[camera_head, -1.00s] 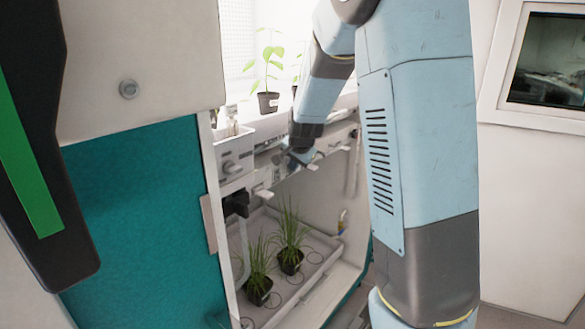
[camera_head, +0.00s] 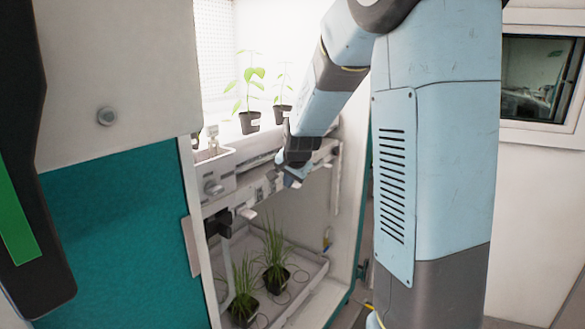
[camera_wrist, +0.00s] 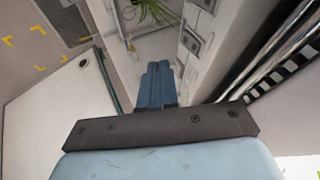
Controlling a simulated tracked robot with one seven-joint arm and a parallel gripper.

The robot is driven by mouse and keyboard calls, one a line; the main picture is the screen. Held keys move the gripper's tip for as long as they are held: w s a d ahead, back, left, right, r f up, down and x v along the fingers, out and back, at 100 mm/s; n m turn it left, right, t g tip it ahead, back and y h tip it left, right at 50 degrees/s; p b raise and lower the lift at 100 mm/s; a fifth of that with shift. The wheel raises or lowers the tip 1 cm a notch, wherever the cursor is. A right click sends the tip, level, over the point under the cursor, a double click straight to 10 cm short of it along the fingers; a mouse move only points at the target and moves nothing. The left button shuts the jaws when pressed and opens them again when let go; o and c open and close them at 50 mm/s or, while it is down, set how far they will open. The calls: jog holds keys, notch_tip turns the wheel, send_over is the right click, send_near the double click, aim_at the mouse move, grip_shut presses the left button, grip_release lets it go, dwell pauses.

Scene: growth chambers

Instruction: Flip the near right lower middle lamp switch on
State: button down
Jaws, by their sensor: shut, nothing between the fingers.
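A pale rail with switch boxes (camera_head: 257,192) runs under the upper shelf of the open chamber. White tabs show along it, one at the left (camera_head: 247,213) and one at the right (camera_head: 325,165). My gripper (camera_head: 290,182) is at the middle of this rail and hides part of it; I cannot tell if it touches. In the wrist view my gripper (camera_wrist: 158,66) has its fingers together and empty. Grey switch boxes (camera_wrist: 191,40) on a pale panel lie just right of the fingertips. Which one is the middle lamp switch, and its position, I cannot make out.
Potted grass plants (camera_head: 276,278) stand in a tray (camera_head: 309,272) below the rail. Potted seedlings (camera_head: 249,122) stand on the shelf above. A teal and white cabinet front (camera_head: 120,225) is at the left. Chrome bars (camera_wrist: 285,55) run right of the fingers.

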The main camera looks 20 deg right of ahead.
aim_at(273, 186)
jog(key=v, duration=0.7)
jog(key=shift+s+f, duration=0.1)
jog(key=shift+f, duration=0.05)
dwell(0.5)
jog(key=shift+s+f, duration=0.15)
jog(key=shift+f, duration=0.2)
jog(key=shift+f, duration=0.1)
dwell(0.4)
jog(key=shift+f, duration=0.1)
jog(key=shift+w+a+f, duration=0.35)
jog(key=shift+w+f, duration=1.05)
jog(key=shift+w, duration=0.1)
jog(key=shift+w+a+f, duration=0.3)
jog(key=shift+w+f, duration=1.15)
jog(key=shift+w+a+f, duration=0.35)
jog(key=shift+w+f, duration=1.05)
jog(key=shift+w, duration=0.1)
